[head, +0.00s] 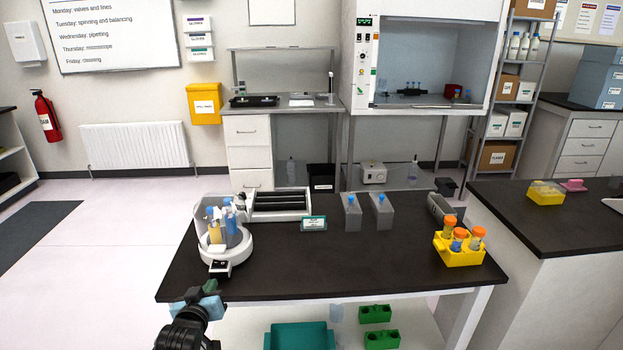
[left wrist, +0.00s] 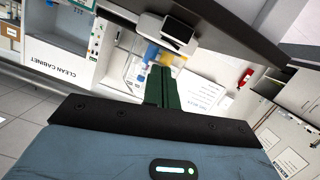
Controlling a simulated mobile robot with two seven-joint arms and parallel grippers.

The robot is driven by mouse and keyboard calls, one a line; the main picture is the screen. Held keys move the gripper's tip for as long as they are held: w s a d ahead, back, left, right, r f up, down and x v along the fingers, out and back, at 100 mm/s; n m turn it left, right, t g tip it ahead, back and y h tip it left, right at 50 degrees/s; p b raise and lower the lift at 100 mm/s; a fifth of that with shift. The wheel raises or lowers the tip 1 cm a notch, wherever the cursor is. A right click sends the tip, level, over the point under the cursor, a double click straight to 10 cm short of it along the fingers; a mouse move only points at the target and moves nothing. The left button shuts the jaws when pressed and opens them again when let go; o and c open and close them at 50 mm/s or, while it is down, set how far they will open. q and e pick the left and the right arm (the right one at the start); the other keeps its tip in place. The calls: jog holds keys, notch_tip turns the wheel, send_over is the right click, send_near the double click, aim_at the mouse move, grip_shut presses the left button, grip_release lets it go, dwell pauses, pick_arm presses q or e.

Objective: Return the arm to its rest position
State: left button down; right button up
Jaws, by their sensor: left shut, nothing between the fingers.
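My left gripper (head: 211,287) is at the bottom left of the head view, in front of the near left edge of the dark bench. In the left wrist view its green fingers (left wrist: 162,88) are together with nothing between them. The white round cell processor (head: 218,250) stands at the left end of the bench, beyond the gripper and apart from it. Blue-capped containers with yellow contents (head: 214,232) sit in it. My right gripper does not show.
The dark bench (head: 340,265) has a clear middle. Teal and green trays (head: 300,337) are below. Floor at the left is free.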

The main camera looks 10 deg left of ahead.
pick_arm(q)
jog(key=s+d+f+m+g+h, duration=0.15)
jog(key=s+d+f, duration=0.25)
jog(key=s+f, duration=0.5)
jog(key=s+d+f+m+g+h, duration=0.15)
jog(key=s+d+f+m, duration=0.35)
jog(key=s, duration=0.7)
jog(key=s+d+f+g, duration=0.1)
jog(key=s+d+f, duration=0.1)
jog(key=s, duration=0.7)
jog(key=s+d+f+g+h, duration=0.1)
jog(key=s+d+f+g, duration=0.1)
jog(key=s, duration=0.8)
jog(key=shift+d+h, duration=0.3)
jog(key=shift+d, duration=0.3)
jog(key=shift+s, duration=0.1)
jog(key=c, duration=2.1)
grip_release()
jog(key=shift+c, duration=0.2)
